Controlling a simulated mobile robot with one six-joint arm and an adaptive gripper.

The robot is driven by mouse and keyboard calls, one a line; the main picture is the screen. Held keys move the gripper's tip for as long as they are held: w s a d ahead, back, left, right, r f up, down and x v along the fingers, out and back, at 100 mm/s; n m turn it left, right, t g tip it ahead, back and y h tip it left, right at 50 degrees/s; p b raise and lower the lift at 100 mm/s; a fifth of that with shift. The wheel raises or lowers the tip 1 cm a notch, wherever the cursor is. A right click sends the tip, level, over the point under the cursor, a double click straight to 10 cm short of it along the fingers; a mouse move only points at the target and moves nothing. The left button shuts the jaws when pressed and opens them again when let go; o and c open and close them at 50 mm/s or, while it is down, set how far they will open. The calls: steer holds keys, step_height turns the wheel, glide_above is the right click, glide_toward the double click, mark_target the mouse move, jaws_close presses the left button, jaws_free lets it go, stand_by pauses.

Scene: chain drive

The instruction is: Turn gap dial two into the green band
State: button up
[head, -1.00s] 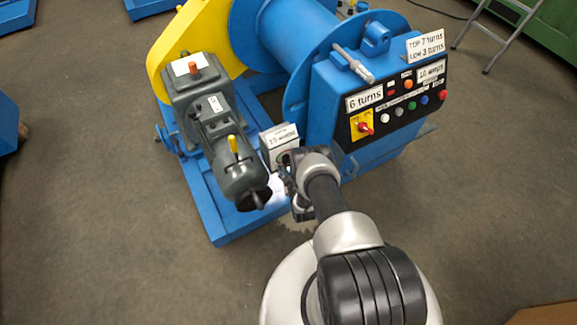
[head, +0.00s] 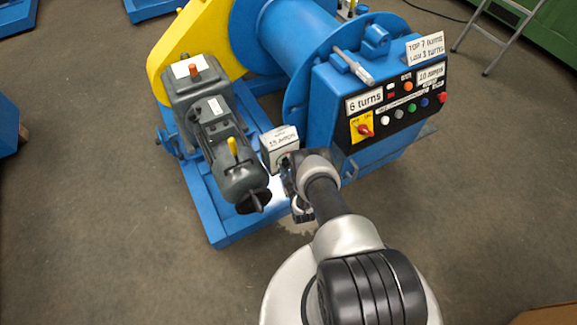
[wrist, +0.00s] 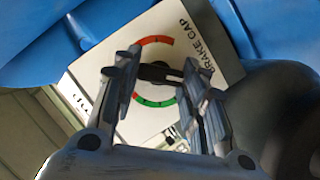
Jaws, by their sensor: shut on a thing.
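A white dial plate lettered BRAKE GAP (wrist: 205,48) fills the middle of the wrist view. It bears a red arc (wrist: 153,41) at the top and a green arc (wrist: 155,103) at the bottom. My gripper (wrist: 160,74) is shut on the dial's black knob (wrist: 157,72), with a finger on either side. The fingers hide part of the knob and scale, and I cannot tell which way the pointer faces. In the head view my gripper (head: 286,167) is at the small grey box (head: 280,151) beside the motor; the dial face is hidden there.
A blue control cabinet (head: 335,100) with switches and labels stands close on the right. Both sit by the blue machine frame (head: 207,215). The floor in front is open.

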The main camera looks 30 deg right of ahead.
stand_by(0.3)
steer(key=shift+d+m+g+y, duration=0.15)
steer(key=shift+m+y, duration=1)
steer(key=shift+m, duration=0.5)
steer(key=shift+d+m+g+y, duration=0.15)
steer(key=shift+m+y, duration=0.95)
steer(key=shift+m, duration=0.6)
steer(key=shift+d+m+g+y, duration=0.1)
steer(key=shift+d+m+y, duration=0.05)
steer(key=shift+m+y, duration=1.25)
steer(key=shift+m, duration=0.45)
steer(key=o, duration=1.1)
steer(key=shift+c, duration=0.2)
